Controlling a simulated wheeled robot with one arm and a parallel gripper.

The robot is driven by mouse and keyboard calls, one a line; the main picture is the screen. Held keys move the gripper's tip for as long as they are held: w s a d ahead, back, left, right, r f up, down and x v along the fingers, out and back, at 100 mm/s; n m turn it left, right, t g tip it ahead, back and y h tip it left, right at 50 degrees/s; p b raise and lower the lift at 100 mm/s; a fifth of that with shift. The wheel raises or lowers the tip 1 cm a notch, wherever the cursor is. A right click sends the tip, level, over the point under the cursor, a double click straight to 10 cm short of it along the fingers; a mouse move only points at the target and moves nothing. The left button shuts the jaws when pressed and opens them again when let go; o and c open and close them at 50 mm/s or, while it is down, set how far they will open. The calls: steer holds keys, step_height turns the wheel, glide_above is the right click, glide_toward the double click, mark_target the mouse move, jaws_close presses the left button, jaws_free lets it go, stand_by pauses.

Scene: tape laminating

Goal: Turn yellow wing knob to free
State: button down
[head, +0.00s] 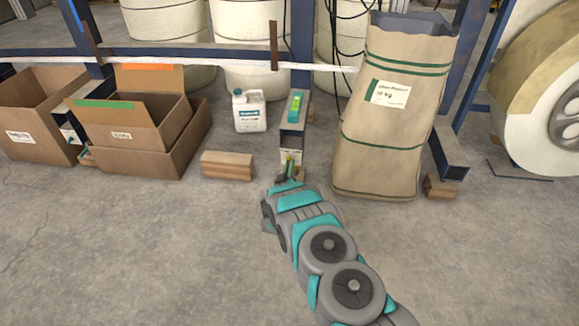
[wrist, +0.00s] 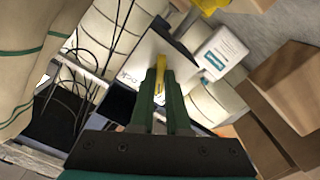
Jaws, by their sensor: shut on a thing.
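The yellow wing knob (wrist: 160,70) shows as a narrow yellow piece between my fingertips in the wrist view. My gripper (wrist: 160,88), with dark green fingers, is shut on it. Behind it is a pale panel (wrist: 129,74) with dark lettering that is only partly readable. In the head view my gripper (head: 289,178) is low in front of the blue-grey post foot (head: 292,142), by a small pale and yellow patch. The knob is too small and too covered there to tell its angle.
A tall paper sack (head: 385,150) stands close to the right of the post foot. A white jug (head: 249,112) and a wooden block (head: 228,166) are to the left, with cardboard boxes (head: 145,170) beyond. Black cables (wrist: 112,35) hang behind. The floor in front is clear.

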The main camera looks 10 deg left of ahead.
steer(key=shift+n, duration=1.1)
steer(key=c, duration=0.9)
jaws_free()
steer(key=shift+s, duration=0.1)
steer(key=s, duration=0.7)
steer(key=shift+s+a+p, duration=0.15)
steer(key=shift+s+p, duration=0.15)
